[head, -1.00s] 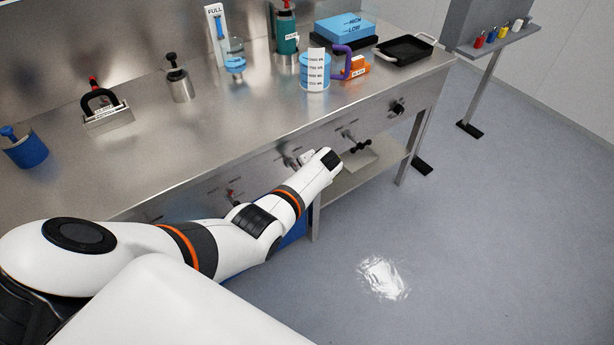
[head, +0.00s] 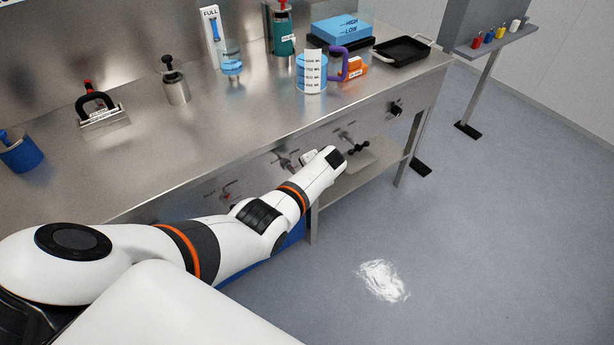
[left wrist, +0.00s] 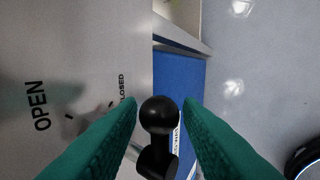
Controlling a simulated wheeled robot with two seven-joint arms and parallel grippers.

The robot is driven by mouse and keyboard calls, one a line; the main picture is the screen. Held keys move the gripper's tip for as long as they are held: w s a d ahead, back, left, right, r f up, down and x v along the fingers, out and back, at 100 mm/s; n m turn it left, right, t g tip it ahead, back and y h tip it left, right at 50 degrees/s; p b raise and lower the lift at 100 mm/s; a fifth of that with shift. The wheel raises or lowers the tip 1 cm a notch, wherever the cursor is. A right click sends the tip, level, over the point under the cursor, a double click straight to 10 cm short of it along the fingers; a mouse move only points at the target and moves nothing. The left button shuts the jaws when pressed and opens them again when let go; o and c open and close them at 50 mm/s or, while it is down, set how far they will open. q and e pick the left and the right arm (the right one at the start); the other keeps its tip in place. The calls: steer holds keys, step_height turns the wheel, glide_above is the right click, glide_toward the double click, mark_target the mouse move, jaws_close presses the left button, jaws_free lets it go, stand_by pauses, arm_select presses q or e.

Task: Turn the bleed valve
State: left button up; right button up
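A black ball-ended valve handle (left wrist: 158,115) shows in the left wrist view, beside a grey panel marked OPEN and CLOSED. My left gripper (left wrist: 159,100) has its two green fingers apart, one on each side of the handle, with small gaps visible beside the ball. The name of this valve cannot be read. In the head view my left arm reaches along the bench front, and its fingers are hidden there. A black handle (head: 358,148) on the bench front lies just right of my wrist. My right gripper is not in view.
The steel bench (head: 215,135) holds a blue cup (head: 312,72), a black tray (head: 403,51) and other items. A black knob (head: 396,108) and a red-handled valve (head: 227,195) sit on its front. A lower shelf (head: 365,165) is below.

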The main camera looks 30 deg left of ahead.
arm_select(q)
steer(key=shift+s, duration=0.15)
steer(key=shift+s+r, duration=0.1)
steer(key=shift+r, duration=0.2)
steer(key=p+v, duration=0.3)
steer(key=v, duration=0.8)
steer(key=shift+d, duration=0.2)
steer(key=shift+r, duration=0.1)
